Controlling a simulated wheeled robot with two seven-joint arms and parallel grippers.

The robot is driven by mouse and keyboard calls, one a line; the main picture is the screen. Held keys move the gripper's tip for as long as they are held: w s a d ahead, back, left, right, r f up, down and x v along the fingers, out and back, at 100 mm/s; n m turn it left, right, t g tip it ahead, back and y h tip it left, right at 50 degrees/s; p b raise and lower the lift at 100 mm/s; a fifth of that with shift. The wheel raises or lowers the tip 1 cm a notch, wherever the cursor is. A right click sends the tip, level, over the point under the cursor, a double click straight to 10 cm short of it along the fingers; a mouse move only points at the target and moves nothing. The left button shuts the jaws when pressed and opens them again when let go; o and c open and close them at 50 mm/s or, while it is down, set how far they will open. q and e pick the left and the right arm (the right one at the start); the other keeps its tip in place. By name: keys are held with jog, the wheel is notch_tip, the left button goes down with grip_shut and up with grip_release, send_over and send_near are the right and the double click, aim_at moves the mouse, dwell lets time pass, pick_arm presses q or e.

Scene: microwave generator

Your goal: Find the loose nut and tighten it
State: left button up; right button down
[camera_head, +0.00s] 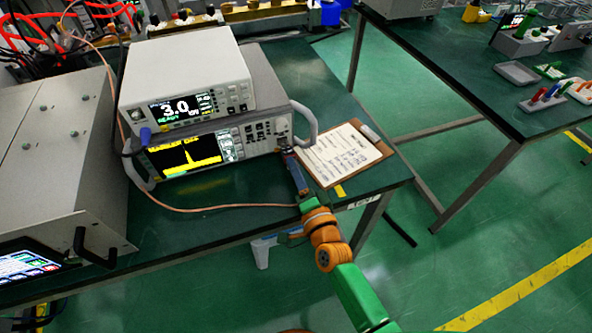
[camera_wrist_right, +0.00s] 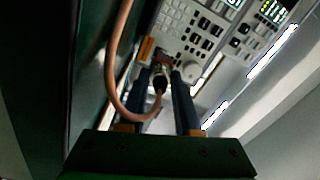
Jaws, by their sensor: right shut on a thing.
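My right gripper (camera_head: 288,154) reaches up over the front edge of the bench to the lower right of the spectrum analyzer's front panel (camera_head: 262,132). In the right wrist view its two dark fingers (camera_wrist_right: 160,78) are closed on the dark cable-end nut (camera_wrist_right: 160,84), close in front of the panel. A copper-coloured cable (camera_wrist_right: 113,75) loops down and curves into this nut. In the head view the cable (camera_head: 230,206) runs along the bench towards my right gripper, where the nut is hidden. I cannot tell whether the nut is tight. My left gripper is not in view.
A white instrument reading 3.0 (camera_head: 190,70) stands on the analyzer. A clipboard (camera_head: 343,153) lies right of it, beside my right gripper. A grey cabinet (camera_head: 62,150) with a screen fills the left. Green floor lies between this bench and another green bench (camera_head: 480,85).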

jog(key=shift+m, duration=0.9)
jog(key=c, duration=0.6)
grip_release()
jog(key=v, duration=0.7)
